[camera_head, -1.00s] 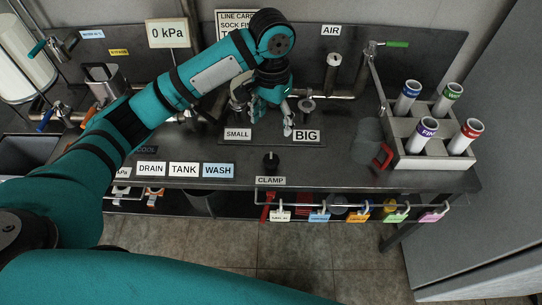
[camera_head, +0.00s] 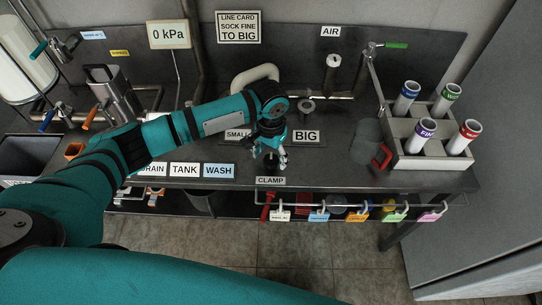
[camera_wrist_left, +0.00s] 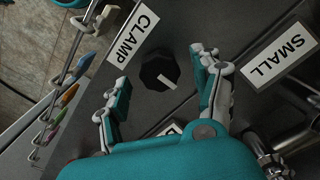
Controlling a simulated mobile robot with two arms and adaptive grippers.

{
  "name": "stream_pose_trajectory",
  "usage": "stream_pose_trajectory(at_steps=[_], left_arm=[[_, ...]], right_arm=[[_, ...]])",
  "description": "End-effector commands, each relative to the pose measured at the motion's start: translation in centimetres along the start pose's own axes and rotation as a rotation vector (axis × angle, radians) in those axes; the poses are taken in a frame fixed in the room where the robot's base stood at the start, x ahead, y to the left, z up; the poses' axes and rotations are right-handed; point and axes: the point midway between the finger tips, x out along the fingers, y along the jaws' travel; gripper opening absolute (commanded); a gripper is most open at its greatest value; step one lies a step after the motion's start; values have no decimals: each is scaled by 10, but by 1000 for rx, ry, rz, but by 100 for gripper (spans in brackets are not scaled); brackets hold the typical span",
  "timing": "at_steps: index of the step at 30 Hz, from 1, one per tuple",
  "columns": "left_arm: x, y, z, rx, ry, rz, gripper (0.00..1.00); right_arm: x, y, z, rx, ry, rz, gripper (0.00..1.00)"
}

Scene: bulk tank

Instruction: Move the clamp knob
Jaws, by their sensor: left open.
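The clamp knob (camera_wrist_left: 160,71) is a black round knob with a white pointer line. In the left wrist view it sits on the dark bench top beside the CLAMP label (camera_wrist_left: 136,32). In the head view the knob (camera_head: 271,163) is partly hidden behind my left gripper (camera_head: 275,150), above the CLAMP label (camera_head: 270,181). In the left wrist view my left gripper (camera_wrist_left: 165,90) is open, with its fingers apart on either side of the knob. I cannot tell whether a finger touches it. My right gripper is not in view.
The SMALL label (camera_wrist_left: 278,54) and the BIG label (camera_head: 307,136) lie near the knob. A grey rack (camera_head: 425,160) with several white tubes stands at the right. Coloured tags hang on a rail (camera_head: 345,206) along the front edge. A red handle (camera_head: 382,156) is near the rack.

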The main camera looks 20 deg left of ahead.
Motion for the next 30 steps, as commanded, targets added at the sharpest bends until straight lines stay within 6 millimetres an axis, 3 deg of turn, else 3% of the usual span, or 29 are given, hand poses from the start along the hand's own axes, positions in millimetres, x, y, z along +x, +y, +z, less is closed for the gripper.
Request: stream_pose_trajectory(at_steps=[5, 13, 26, 30], left_arm=[[11, 0, 0, 0, 0, 0, 67], [12, 0, 0, 1, 1, 0, 67], [12, 0, 0, 0, 1, 0, 11], [12, 0, 0, 5, 1, 0, 11]], right_arm=[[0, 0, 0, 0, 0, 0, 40], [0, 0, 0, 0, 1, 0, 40], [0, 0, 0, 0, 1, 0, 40], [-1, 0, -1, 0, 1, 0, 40]])
